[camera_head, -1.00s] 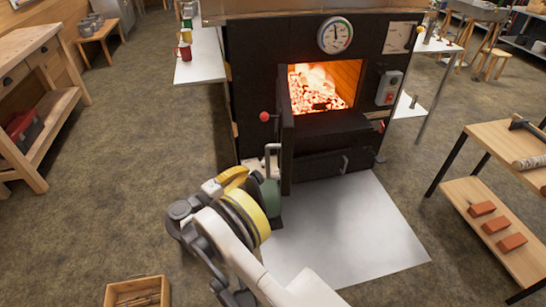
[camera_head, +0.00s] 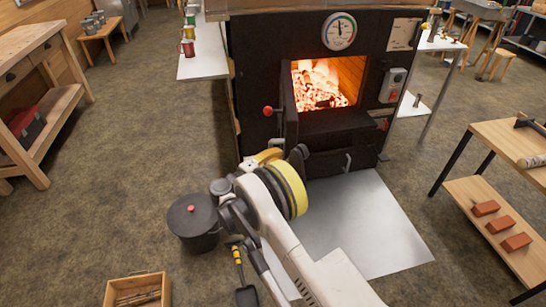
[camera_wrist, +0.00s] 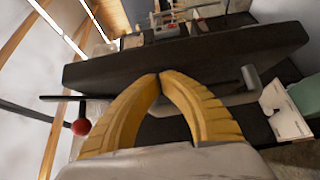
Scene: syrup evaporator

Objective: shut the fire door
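The fire door (camera_head: 290,118) is a dark slab at the left side of the glowing firebox opening (camera_head: 325,82). It stands open, swung outward and seen nearly edge-on in the head view. My arm hides its lower part. In the wrist view the door (camera_wrist: 200,55) crosses the picture as a dark panel, with a grey handle (camera_wrist: 249,78) towards its right end. My gripper (camera_wrist: 160,76) has its yellow fingers together at the tips, with nothing visible between them. The tips overlap the door panel in that view; I cannot tell whether they touch it.
A red-knobbed lever (camera_head: 267,111) sticks out left of the opening. A black lidded pot (camera_head: 193,222), a small shovel (camera_head: 241,272) and a wooden crate (camera_head: 137,289) stand left of my arm. A metal floor sheet (camera_head: 365,225) lies clear in front. A shelf with bricks (camera_head: 486,208) is at right.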

